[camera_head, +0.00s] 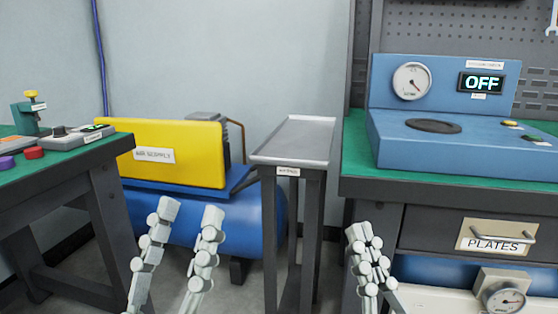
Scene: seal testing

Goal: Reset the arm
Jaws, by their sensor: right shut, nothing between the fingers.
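My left gripper (192,212) is in the lower left of the head view. Its two fingers stand apart with nothing between them. My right gripper (364,236) is at the lower middle right. Its fingers are together and hold nothing. Both grippers point up in the picture, in front of the furniture, and the arms behind them are out of view.
A narrow stand with a grey tray top (295,135) is between two workbenches. A yellow air supply unit (190,168) sits on a blue tank (225,222) at left. The right bench (358,160) bears a blue machine (440,145) reading OFF, above a PLATES drawer (470,232). The tray looks empty.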

